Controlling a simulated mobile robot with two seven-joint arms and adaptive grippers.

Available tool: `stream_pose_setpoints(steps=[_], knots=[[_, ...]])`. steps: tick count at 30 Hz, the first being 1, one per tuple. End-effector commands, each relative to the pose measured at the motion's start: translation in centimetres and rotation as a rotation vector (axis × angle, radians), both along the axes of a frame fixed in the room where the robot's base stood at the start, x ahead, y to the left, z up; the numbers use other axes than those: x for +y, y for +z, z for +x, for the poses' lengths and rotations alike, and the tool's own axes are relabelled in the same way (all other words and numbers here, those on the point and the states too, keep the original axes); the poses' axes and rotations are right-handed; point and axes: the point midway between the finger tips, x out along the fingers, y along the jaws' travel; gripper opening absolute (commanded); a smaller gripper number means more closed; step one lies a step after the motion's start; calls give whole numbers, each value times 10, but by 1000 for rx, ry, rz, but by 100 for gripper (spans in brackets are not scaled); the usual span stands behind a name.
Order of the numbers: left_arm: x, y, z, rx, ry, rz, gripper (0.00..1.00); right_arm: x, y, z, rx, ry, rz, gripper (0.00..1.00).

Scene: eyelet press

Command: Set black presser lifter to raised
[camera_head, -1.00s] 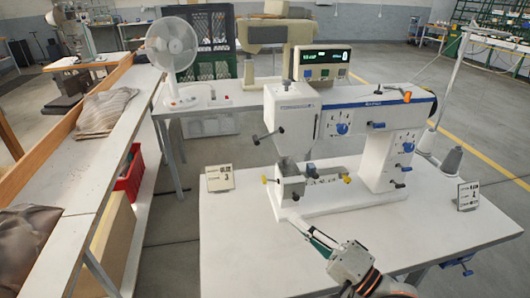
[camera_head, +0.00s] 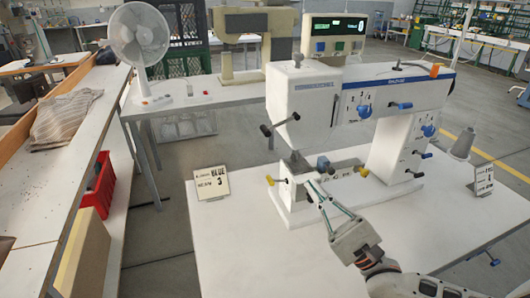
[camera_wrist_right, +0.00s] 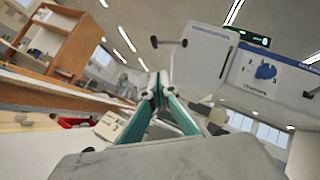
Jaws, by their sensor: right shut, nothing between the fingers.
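The white sewing-type machine (camera_head: 385,90) stands on the white table. A dark lever with a black knob (camera_head: 266,130), apparently the black presser lifter, sticks out from the left end of its head and slopes down to the left. In the right wrist view the lever (camera_wrist_right: 168,43) shows above the fingers, apart from them. My right gripper (camera_head: 312,185) is shut and empty, in front of the machine's lower bed and below the lever. Its green-edged fingers meet at the tips in the wrist view (camera_wrist_right: 160,78). My left gripper is out of view.
Yellow knobs (camera_head: 270,181) and a blue knob (camera_head: 323,163) sit on the lower bed close to my right fingers. Other dials and levers (camera_head: 364,110) are on the machine front. A placard (camera_head: 209,185) stands left on the table; the table's front left is clear.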

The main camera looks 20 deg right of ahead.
Motion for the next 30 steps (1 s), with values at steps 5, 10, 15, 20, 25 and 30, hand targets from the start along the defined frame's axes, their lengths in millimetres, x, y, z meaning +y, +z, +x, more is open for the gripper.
stream_pose_setpoints(steps=[5,10,15,20,25,30], knots=[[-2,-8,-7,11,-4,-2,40,0,-8,0,6,0,0,0],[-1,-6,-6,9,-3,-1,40,0,-7,0,3,0,0,0],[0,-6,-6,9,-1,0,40,0,-6,1,3,0,0,0],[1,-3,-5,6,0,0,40,6,4,10,-1,-1,1,0],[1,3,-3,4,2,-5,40,18,24,31,-3,-1,4,0],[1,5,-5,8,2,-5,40,33,44,54,-2,0,3,0]])
